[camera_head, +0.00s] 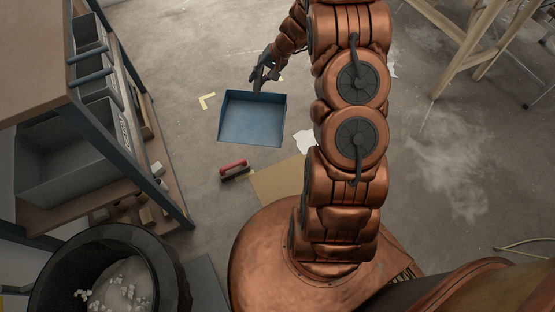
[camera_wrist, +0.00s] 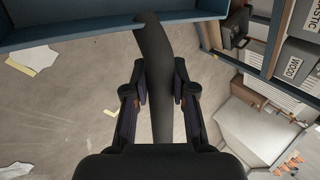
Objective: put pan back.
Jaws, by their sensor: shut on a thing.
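The pan is a blue dustpan (camera_head: 252,121) with a dark handle, left of my arm in the head view. Its open side faces the bottom of that picture. My gripper (camera_head: 262,80) is at the handle on the pan's far side. In the wrist view, my gripper (camera_wrist: 158,75) is shut around the black handle (camera_wrist: 155,45), and the blue edge of the pan (camera_wrist: 90,28) crosses the top. I cannot tell whether the pan touches the floor or hangs just above it.
Yellow corner marks (camera_head: 207,101) lie on the floor beside the pan. A red-handled brush (camera_head: 235,171), cardboard (camera_head: 277,184) and white paper (camera_head: 304,142) lie nearer. A shelf with grey bins (camera_head: 62,158) and a black bucket (camera_head: 165,262) stand left. Wooden legs (camera_head: 464,52) stand right.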

